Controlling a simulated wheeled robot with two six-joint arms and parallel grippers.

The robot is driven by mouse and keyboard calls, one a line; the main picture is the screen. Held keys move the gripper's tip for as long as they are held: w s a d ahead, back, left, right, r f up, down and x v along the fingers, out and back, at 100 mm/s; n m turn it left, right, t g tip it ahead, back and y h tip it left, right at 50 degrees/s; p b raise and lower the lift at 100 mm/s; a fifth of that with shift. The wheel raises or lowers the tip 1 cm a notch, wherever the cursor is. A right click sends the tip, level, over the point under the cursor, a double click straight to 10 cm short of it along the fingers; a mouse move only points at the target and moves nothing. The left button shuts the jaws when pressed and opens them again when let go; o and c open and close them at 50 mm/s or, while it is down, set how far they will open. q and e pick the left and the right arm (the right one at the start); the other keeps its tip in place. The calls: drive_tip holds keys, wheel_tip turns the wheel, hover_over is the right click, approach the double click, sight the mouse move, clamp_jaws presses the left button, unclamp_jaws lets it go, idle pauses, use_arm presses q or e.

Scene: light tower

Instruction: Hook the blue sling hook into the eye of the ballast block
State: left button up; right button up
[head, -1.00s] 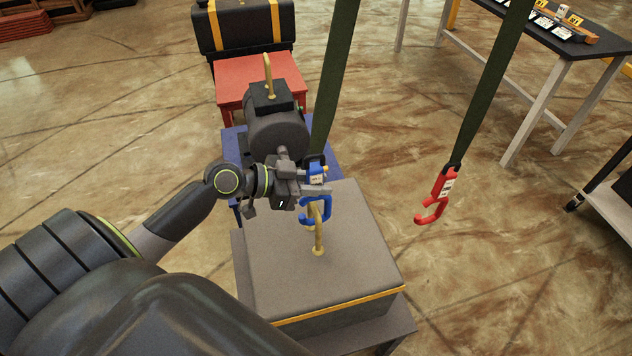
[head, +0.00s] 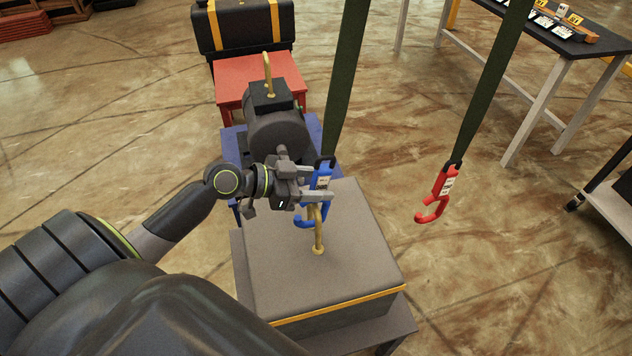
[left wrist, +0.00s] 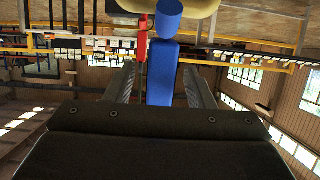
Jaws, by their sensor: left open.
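The blue sling hook (head: 321,179) hangs on a dark green strap (head: 346,80) in the head view, close to upright. Its lower curve meets the top of the brass eye (head: 319,238) on the grey ballast block (head: 350,265). Fingers and overlap hide whether the curve passes through the eye. My left gripper (head: 325,185) is open around the hook's body. In the left wrist view the blue hook (left wrist: 162,75) stands between the two spread fingers, with a tan curved piece across the top. My right gripper is not in view.
A red hook (head: 436,195) hangs on another strap to the right. A dark motor-like block with a brass eye (head: 267,75) stands behind my gripper. A red stool (head: 270,85) bears a black case. A table (head: 560,40) stands at upper right. The floor between is clear.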

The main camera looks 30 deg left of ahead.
use_arm(q)
drive_tip(key=shift+s, duration=0.1)
drive_tip(key=p+v, duration=0.8)
drive_tip(key=v, duration=0.9)
idle(0.6)
drive_tip(key=shift+a, duration=0.15)
